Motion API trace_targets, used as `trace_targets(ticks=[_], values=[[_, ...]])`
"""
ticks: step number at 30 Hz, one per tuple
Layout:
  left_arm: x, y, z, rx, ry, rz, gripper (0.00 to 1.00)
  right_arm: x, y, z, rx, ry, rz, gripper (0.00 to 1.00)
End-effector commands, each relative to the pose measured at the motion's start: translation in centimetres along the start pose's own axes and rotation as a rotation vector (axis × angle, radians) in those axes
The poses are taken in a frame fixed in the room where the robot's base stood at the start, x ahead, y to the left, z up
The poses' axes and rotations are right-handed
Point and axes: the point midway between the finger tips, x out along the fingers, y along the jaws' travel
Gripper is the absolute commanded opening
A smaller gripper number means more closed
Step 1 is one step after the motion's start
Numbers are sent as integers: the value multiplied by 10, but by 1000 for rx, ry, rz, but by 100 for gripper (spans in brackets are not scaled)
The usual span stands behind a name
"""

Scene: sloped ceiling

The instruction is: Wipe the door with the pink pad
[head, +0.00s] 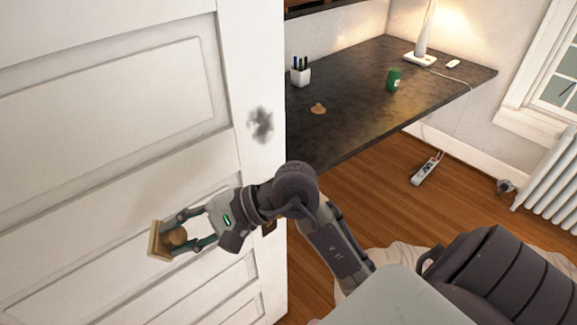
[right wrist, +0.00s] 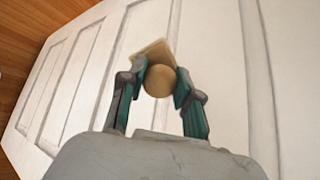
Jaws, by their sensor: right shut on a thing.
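The white panelled door (head: 120,100) fills the left of the head view; it also fills most of the right wrist view (right wrist: 222,70). My right gripper (head: 178,232) is shut on the round knob of a pad (head: 157,241). The pad looks tan rather than pink, and also shows in the right wrist view (right wrist: 150,50). It is at the door's lower middle, left of and below the smudge. I cannot tell whether it touches the door. My left gripper is out of view.
A dark desk (head: 350,105) behind the door's edge carries a pen cup (head: 300,76), a green can (head: 393,79), a brown lump (head: 318,109) and a lamp (head: 421,50). A power strip (head: 427,170) lies on the wooden floor near a radiator (head: 550,185).

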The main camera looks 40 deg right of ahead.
Motion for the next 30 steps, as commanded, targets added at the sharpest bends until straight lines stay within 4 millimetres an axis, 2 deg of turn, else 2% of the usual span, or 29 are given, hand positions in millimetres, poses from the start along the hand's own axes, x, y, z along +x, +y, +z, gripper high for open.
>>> trace_targets(ticks=[3,6,9,12,15,20,30], values=[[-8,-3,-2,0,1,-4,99,-45,-20,-23,75,116,-280,5],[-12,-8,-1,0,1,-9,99,-87,-26,-47,100,226,-489,5],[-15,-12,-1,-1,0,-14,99,-127,-24,-69,104,328,-651,5],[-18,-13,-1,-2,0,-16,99,-159,-18,-83,96,407,-764,5],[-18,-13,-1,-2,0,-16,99,-180,-13,-90,89,460,-831,5],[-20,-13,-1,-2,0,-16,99,-190,-13,-94,82,490,-869,5],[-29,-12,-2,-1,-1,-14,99,-175,-36,-112,83,486,-872,5]])
